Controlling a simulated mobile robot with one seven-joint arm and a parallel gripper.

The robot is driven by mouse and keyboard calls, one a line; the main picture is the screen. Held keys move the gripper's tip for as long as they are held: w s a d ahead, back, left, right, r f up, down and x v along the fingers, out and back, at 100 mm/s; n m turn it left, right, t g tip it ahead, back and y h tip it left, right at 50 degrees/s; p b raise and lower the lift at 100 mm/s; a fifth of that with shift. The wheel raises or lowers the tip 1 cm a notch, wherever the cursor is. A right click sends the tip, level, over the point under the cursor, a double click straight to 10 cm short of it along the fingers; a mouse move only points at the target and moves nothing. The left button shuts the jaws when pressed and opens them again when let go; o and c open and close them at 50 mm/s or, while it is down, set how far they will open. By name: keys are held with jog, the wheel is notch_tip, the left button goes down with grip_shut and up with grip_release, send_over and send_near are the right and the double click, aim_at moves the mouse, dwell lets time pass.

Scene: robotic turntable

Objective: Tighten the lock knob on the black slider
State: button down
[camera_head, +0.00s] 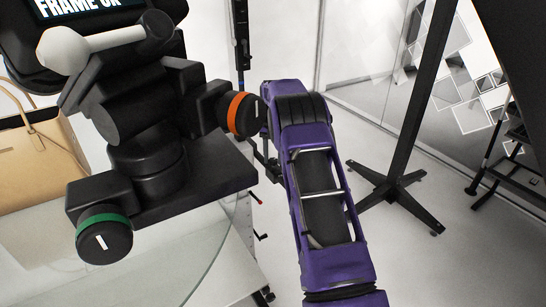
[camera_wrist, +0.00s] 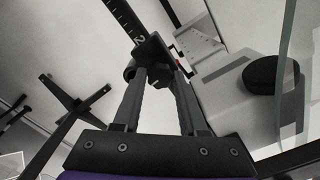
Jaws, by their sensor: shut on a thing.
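The black slider (camera_wrist: 150,48) sits on a dark scale column with white marks (camera_wrist: 122,17) in the wrist view. My gripper (camera_wrist: 158,74) reaches up to the slider from below, one finger on each side. It is shut on a small dark part at the slider's underside, which looks like the lock knob; the fingertips and shadow hide most of it, and its turn angle cannot be told. In the head view, the column (camera_head: 240,45) stands behind my purple arm, and the arm hides my gripper and most of the slider.
A black device with an orange-ringed knob (camera_head: 244,114) and a green-ringed knob (camera_head: 104,238) stands close left of my arm, over a glass table (camera_head: 215,235). A tan bag (camera_head: 38,165) is at far left. A black stand (camera_head: 398,190) is on the right; floor between is clear.

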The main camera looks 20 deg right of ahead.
aim_at(273, 160)
jog(key=shift+m, duration=0.7)
jog(key=shift+c, duration=2.3)
grip_release()
notch_tip(273, 160, up, 18)
jog(key=shift+f, duration=0.25)
